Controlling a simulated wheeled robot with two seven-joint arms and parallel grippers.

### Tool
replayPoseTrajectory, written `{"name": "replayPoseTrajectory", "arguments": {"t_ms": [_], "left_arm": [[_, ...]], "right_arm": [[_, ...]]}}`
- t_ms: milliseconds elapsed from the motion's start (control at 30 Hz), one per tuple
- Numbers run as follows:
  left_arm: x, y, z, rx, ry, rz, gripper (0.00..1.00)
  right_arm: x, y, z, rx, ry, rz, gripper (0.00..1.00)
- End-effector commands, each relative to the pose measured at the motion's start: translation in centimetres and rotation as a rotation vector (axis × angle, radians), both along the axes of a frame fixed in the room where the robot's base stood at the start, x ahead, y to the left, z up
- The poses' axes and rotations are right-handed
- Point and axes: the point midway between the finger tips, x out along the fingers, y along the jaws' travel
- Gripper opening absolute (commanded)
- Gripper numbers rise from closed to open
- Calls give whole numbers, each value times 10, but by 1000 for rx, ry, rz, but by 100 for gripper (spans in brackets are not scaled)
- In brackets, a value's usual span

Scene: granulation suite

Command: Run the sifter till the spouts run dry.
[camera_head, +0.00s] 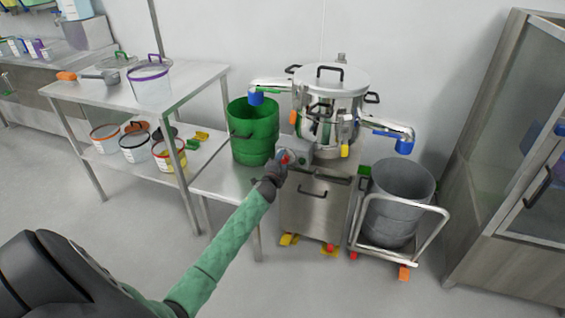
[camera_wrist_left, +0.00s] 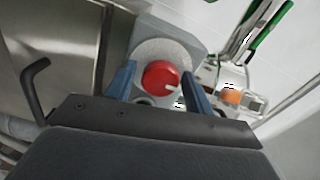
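The steel sifter (camera_head: 331,84) stands on a cabinet, its lid on. Its left spout (camera_head: 283,84) ends in a blue outlet above a green drum (camera_head: 252,133); its right spout (camera_head: 387,127) ends in a blue outlet above a grey bin (camera_head: 401,190). I cannot see any powder falling. A grey control box (camera_head: 303,151) sits at the cabinet's front left. My left gripper (camera_head: 284,161) is at this box. In the left wrist view its fingers (camera_wrist_left: 158,88) stand apart on either side of a red knob (camera_wrist_left: 160,77), with small gaps. My right gripper is not in view.
The grey bin stands on a wheeled trolley (camera_head: 430,228). A glass-doored cabinet (camera_head: 512,170) is at right. The front floor is clear.

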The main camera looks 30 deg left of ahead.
Motion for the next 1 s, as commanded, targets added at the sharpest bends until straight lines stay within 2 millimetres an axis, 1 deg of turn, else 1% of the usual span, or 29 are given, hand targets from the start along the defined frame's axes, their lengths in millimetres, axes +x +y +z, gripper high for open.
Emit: {"name": "replayPoseTrajectory", "arguments": {"t_ms": [300, 433, 633, 800, 1000], "left_arm": [[0, -1, 1, 1, -1, -1, 61], [-6, -2, 0, 1, 0, -1, 61], [-29, -7, -1, 1, -1, -2, 61], [-52, -12, -1, 1, 0, 0, 61], [-71, -17, 0, 0, 0, -1, 61]], "right_arm": [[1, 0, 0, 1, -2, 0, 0], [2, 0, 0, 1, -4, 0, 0], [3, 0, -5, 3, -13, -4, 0], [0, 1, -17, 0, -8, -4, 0], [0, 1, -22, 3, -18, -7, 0]]}}
